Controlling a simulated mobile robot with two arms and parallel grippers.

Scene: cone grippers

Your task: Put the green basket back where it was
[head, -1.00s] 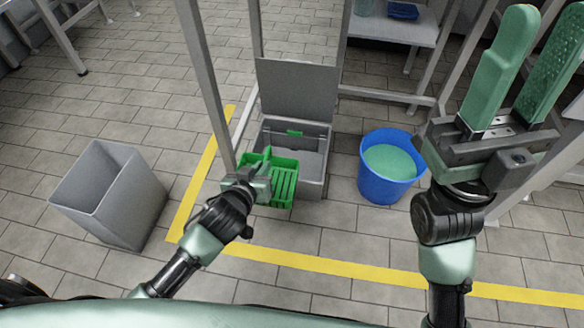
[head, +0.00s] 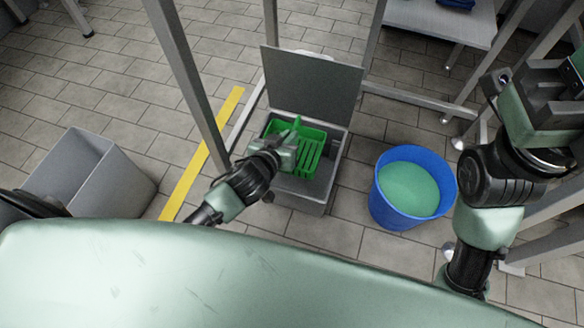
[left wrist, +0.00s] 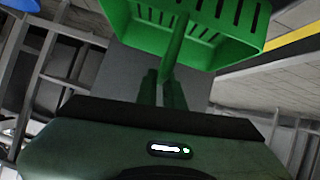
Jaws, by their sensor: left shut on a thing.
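The green basket (head: 310,152) has slotted sides. In the head view it is over the open mouth of the grey lidded box (head: 304,192); I cannot tell how deep it sits. My left gripper (head: 292,141) is shut on the basket's upright green handle. In the left wrist view the basket (left wrist: 225,48) shows at the top, its handle between my two fingers (left wrist: 165,88). The box's lid (head: 312,86) stands open behind the basket. My right gripper (head: 545,100) is at the right edge, its fingers cut off by the frame.
A blue bucket (head: 430,215) with a green inside stands right of the box. A grey open bin (head: 115,180) stands at the left. A metal post (head: 188,80) rises close left of the box. A yellow floor line (head: 205,150) runs left of it.

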